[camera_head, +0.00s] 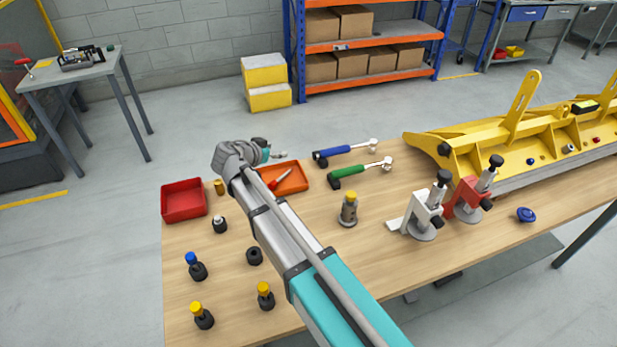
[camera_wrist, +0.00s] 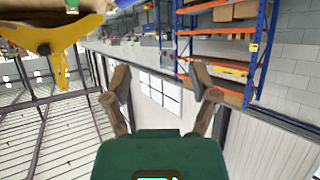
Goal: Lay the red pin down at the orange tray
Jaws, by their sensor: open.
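The orange tray (camera_head: 299,184) lies on the wooden table, partly hidden behind my arm. A small red pin (camera_head: 281,179) with a pale end lies in it, on its side. My gripper (camera_wrist: 161,82) is open in the wrist view, with nothing between its two fingers. In the head view the end of my arm is above the far edge of the table, behind the tray and apart from the pin; its fingers are too small to make out there. The wrist view faces the room and shows neither tray nor pin.
A red tray (camera_head: 184,201) stands at the left. Blue-handled (camera_head: 345,152) and green-handled (camera_head: 358,172) tools lie right of the orange tray. Several dark-based pins stand at the front left. White (camera_head: 422,215) and red (camera_head: 467,200) clamps and a yellow fixture (camera_head: 480,144) occupy the right.

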